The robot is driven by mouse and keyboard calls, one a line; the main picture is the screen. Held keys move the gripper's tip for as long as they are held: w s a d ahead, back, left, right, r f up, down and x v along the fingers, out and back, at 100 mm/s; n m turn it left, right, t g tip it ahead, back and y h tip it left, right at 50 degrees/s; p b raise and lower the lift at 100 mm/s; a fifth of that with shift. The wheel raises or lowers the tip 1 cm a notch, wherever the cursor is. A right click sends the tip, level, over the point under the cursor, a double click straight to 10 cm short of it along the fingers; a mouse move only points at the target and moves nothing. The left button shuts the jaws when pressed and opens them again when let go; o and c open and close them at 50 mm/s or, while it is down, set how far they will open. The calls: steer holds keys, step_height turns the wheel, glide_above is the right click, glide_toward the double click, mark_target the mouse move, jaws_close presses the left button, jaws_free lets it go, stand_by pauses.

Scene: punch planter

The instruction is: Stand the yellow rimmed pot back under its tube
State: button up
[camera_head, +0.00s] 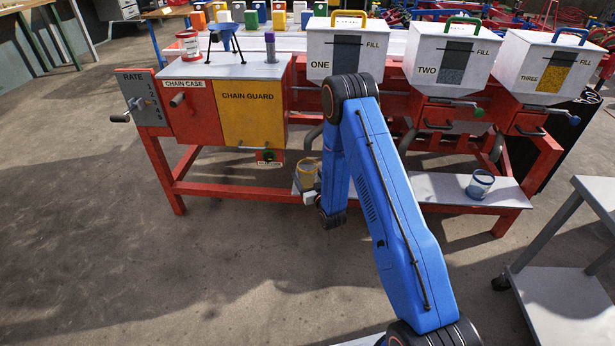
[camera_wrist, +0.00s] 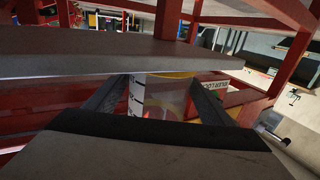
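The yellow rimmed pot (camera_head: 308,170) is at the left end of the low grey shelf in the head view, partly hidden by my arm. My gripper (camera_head: 312,194) is low in front of it. In the wrist view the clear pot with its yellow rim (camera_wrist: 165,98) lies between the two fingers of my gripper (camera_wrist: 163,82). The finger ends are close to its sides; whether they press on it is unclear. A grey curved tube (camera_head: 312,138) shows above the pot, beside hopper ONE (camera_head: 345,55), which has a yellow handle. Whether the pot rests on the shelf is unclear.
A blue rimmed pot (camera_head: 481,184) stands on the right part of the low shelf (camera_head: 440,188). Hoppers TWO (camera_head: 452,62) and THREE (camera_head: 548,72) stand to the right. The red bench frame (camera_head: 235,189) is close around my gripper. A grey cart (camera_head: 570,290) stands at right. Floor at left is clear.

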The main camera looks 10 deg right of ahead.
mark_target(313, 172)
steer(key=shift+r, duration=0.1)
steer(key=shift+s, duration=0.15)
steer(key=s+d, duration=0.2)
steer(key=s, duration=1)
steer(key=shift+g, duration=0.6)
steer(key=w+r, duration=0.1)
steer(key=r, duration=0.1)
steer(key=w+r, duration=0.1)
steer(key=r, duration=0.2)
steer(key=shift+w+d+r, duration=0.15)
steer(key=shift+w+r, duration=0.25)
steer(key=s+d+r+g+h, duration=0.15)
steer(key=s+r, duration=0.25)
steer(key=r, duration=0.6)
steer(key=s+d+r+g+h, duration=0.1)
steer(key=s+d+r+g, duration=0.2)
steer(key=r, duration=0.6)
steer(key=s+r+g, duration=0.2)
steer(key=s+r, duration=0.2)
steer(key=s, duration=0.9)
steer(key=s+r+m+g, duration=0.1)
steer(key=s+r, duration=0.3)
steer(key=s, duration=1)
steer(key=s+r+g, duration=0.4)
steer(key=s, duration=0.9)
steer(key=shift+s+d+r+m, duration=0.15)
steer(key=shift+s+r+m, duration=0.05)
steer(key=shift+r+m, duration=0.1)
